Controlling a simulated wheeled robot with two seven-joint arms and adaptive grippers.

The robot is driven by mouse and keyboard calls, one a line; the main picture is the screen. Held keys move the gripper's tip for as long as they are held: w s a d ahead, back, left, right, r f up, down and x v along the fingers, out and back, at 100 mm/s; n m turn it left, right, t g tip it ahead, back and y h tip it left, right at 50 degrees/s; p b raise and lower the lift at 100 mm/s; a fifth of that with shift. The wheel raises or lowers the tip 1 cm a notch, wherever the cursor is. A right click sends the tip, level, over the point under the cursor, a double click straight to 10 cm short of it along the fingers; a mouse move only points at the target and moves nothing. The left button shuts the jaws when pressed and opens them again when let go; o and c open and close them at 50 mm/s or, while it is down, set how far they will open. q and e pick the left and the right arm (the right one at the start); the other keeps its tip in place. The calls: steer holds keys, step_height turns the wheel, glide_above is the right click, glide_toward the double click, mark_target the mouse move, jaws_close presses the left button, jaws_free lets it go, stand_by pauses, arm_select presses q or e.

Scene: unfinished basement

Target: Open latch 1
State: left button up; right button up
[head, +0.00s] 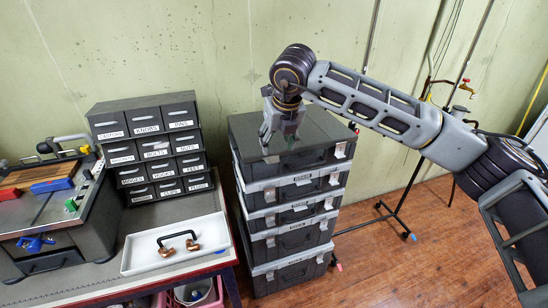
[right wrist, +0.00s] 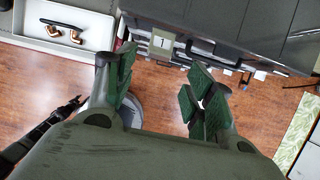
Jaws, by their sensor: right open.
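The top case (head: 315,128) is dark grey and shut, on a stack of similar cases. A pale latch (head: 340,151) shows at the right of its front; the left part of its front is partly hidden by my gripper. In the right wrist view a pale tag marked 1 (right wrist: 162,42) sits on the edge of the case (right wrist: 225,25). My right gripper (head: 269,138) points down at the left front of the top case. In the wrist view its green-padded fingers (right wrist: 161,82) are spread and empty, with the tag beyond the gap. I cannot tell whether they touch anything. My left gripper is out of view.
A workbench at the left holds a labelled drawer cabinet (head: 155,148), a white tray (head: 145,264) with a black handle and copper-coloured parts, and a toolbox (head: 60,240). A dark stand (head: 398,210) is right of the stack. Wooden floor (head: 375,260) lies open in front.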

mark_target(274, 161)
steer(key=x, duration=0.5)
steer(key=shift+f+b, duration=0.3)
steer(key=shift+b, duration=0.1)
steer(key=shift+x, duration=0.9)
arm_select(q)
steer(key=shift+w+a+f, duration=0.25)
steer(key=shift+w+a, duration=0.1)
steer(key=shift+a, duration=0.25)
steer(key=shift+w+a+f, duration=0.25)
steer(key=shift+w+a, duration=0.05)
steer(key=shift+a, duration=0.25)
arm_select(e)
steer(key=shift+w, duration=0.15)
steer(key=shift+r, duration=0.1)
steer(key=c, duration=0.7)
steer(key=shift+c, duration=1.2)
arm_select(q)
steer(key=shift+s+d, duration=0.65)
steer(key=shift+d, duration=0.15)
